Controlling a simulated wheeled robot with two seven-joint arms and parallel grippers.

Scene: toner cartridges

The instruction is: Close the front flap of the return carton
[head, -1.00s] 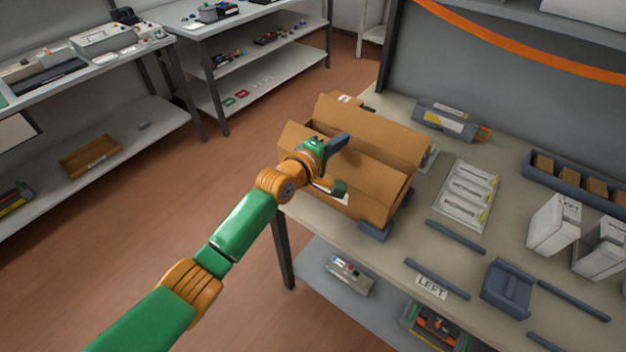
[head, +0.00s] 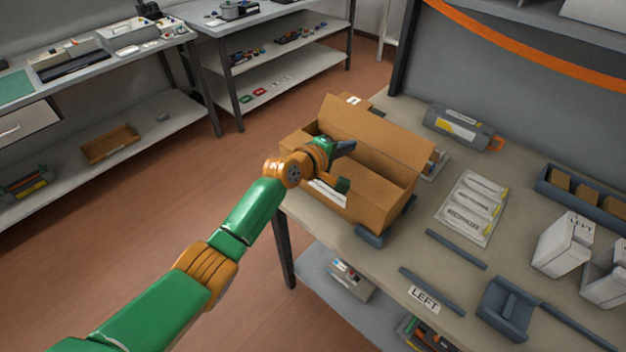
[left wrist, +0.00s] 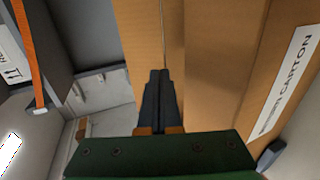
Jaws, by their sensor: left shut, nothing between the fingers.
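The return carton (head: 378,208) is a brown box standing at the left end of the workbench. Its far flap (head: 385,132) stands up, tilted back, and the top is open in the head view. My left gripper (head: 349,147) is shut and empty, over the carton's near left part. In the left wrist view the shut fingers (left wrist: 160,78) point at a narrow gap between brown cardboard panels (left wrist: 215,60). A white label (left wrist: 291,82) reading "CARTON" is on the right panel. My arm hides part of the front side, and I cannot tell whether the fingers touch the front flap.
On the workbench (head: 405,250), right of the carton, lie a grey toner cartridge (head: 462,128), a white sheet with pouches (head: 472,208), dark rails (head: 456,249) and white boxes (head: 563,245). An orange strap (head: 530,50) hangs above. Floor is clear left of the bench.

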